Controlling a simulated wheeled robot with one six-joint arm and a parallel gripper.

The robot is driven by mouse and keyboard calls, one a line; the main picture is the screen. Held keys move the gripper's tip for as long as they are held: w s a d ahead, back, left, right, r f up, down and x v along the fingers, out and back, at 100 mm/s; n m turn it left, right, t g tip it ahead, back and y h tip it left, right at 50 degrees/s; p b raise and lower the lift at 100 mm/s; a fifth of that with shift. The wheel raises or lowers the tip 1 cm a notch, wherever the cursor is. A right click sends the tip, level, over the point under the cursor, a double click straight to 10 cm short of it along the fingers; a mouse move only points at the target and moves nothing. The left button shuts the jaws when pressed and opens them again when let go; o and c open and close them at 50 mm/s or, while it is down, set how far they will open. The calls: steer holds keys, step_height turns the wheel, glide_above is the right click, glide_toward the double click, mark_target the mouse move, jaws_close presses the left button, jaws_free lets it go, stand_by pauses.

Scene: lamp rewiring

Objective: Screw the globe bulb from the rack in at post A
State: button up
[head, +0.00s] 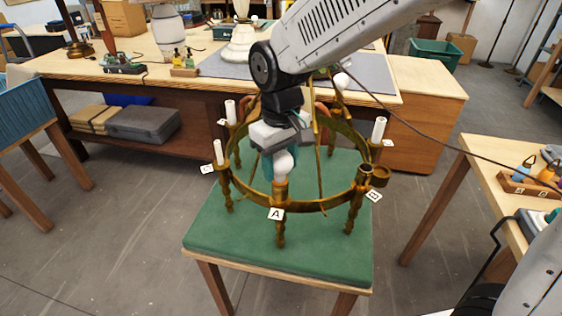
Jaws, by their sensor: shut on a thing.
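A brass ring chandelier (318,207) stands on a green-topped table. Its front post, with the A label (277,214), rises below my gripper. The white round globe bulb (284,166) is at the top of post A (281,192), in line with it. I cannot tell how far its base is seated. My gripper (274,148) points down from above and is shut on the globe bulb, hiding its upper part. The rack (528,188) seems to be the wooden holder on the right table, with small coloured things in it.
White candle sleeves (219,152) stand on posts at left and right (379,130). Post B, right of A, has an open brass cup (366,170). A dark cable crosses behind my arm to the right. The green tabletop (225,235) is clear in front of the ring.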

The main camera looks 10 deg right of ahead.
steer(key=m, duration=0.2)
steer(key=shift+m, duration=0.4)
steer(key=o, duration=1.2)
steer(key=shift+c, duration=0.2)
step_height(320, 180, up, 8)
steer(key=shift+f, duration=0.25)
steer(key=s+d+m+t, duration=0.1)
steer(key=s+d+m, duration=0.3)
steer(key=s+d, duration=1.5)
steer(key=shift+s+d+r, duration=0.2)
steer(key=shift+d+r, duration=0.05)
steer(key=shift+d, duration=0.6)
